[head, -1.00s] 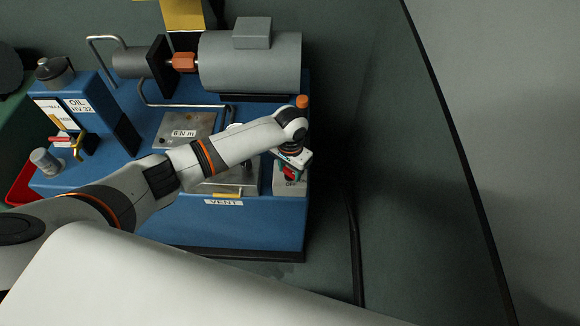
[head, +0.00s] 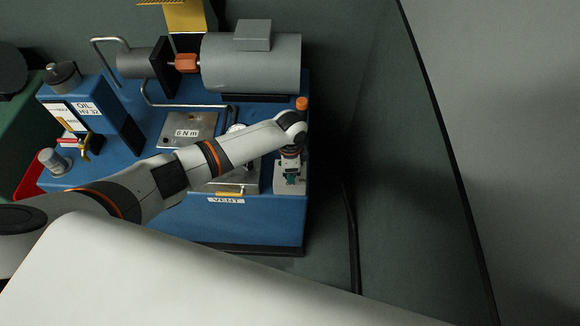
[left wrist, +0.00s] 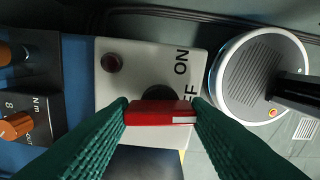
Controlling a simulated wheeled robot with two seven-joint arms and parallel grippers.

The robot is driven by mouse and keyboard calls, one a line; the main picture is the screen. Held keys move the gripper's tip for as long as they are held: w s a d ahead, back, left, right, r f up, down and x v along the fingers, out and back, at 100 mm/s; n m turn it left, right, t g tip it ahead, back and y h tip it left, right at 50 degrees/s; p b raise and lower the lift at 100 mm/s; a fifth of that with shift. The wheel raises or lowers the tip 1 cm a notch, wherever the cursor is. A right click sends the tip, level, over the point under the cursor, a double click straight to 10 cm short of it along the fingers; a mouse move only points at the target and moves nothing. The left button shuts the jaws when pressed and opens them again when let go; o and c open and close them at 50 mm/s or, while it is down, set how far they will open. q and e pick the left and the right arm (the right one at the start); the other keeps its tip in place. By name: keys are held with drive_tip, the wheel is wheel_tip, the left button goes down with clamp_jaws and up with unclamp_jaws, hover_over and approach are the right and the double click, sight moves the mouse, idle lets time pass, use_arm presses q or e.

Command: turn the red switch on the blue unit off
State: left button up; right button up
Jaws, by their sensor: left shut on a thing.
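The blue unit (head: 250,225) stands in the middle of the head view. Its pale switch plate (left wrist: 135,60) with ON and OFF lettering fills the middle of the left wrist view. The red switch (left wrist: 160,112) is a bar with a white mark near its right end, lying crosswise in that view, close to the partly covered OFF lettering. My left gripper (left wrist: 161,113) is shut on the bar, one green finger at each end. In the head view my left gripper (head: 291,176) is over the unit's front right corner and hides the bar. My right gripper is not in view.
A dark red lamp (left wrist: 112,62) sits on the switch plate. An orange knob (head: 302,103) stands behind my wrist. A grey motor (head: 255,65), an oil tank (head: 90,110) and a bent pipe rail are on the unit. Floor right of the unit is mostly clear.

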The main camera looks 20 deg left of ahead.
use_arm(q)
drive_tip(key=shift+m, duration=0.6)
drive_tip(key=o, duration=1)
wheel_tip(320, 180, up, 12)
drive_tip(key=shift+r, duration=0.1)
idle(0.4)
